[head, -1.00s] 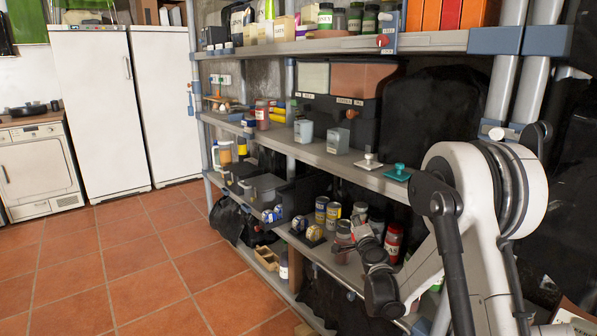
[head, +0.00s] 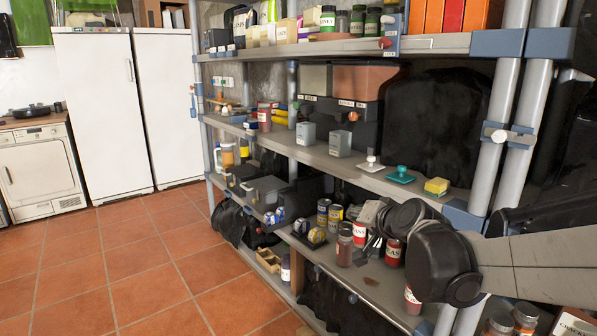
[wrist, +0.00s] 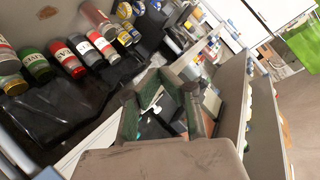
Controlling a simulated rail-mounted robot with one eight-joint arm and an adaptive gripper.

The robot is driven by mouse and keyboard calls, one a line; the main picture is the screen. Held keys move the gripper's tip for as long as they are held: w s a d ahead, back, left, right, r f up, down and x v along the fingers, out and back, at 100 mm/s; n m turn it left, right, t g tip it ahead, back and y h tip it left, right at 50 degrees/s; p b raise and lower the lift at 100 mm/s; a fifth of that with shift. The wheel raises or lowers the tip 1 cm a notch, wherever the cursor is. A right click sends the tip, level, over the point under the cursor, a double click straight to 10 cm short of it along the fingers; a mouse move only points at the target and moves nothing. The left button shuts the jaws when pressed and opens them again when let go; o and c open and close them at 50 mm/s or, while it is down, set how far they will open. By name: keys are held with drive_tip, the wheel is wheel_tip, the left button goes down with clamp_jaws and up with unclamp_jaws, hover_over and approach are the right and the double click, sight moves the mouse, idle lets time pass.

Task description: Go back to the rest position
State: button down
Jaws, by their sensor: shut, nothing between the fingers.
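My gripper (head: 368,246) is in front of the lower shelf in the head view, beside several jars and cans, and looks small and partly hidden by my own wrist. In the wrist view my gripper (wrist: 160,98) shows its green-lined fingers, shut with nothing held. My arm comes in from the right edge of the head view. I cannot tell whether the fingers touch any jar.
Metal shelving (head: 330,158) runs along the right. A yellow sponge (head: 437,186), teal stamp-like item (head: 400,174) and white one (head: 371,164) stand on the middle shelf. Red-labelled jars (head: 393,251) stand near my gripper. The tiled floor (head: 140,260) at left is clear.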

drive_tip(key=s+d+f+n+g+h, duration=0.1)
drive_tip(key=s+d+f+g, duration=0.1)
drive_tip(key=s, duration=0.8)
drive_tip(key=s+d+f+n+g+h, duration=0.2)
drive_tip(key=s+f, duration=0.1)
drive_tip(key=s, duration=0.7)
drive_tip(key=s+d+f+n+g+h, duration=0.1)
drive_tip(key=s+d+f, duration=0.1)
drive_tip(key=s, duration=0.9)
wheel_tip(320, 180, up, 15)
drive_tip(key=p, duration=1.5)
drive_tip(key=shift+w+r, duration=0.15)
drive_tip(key=shift+w, duration=0.05)
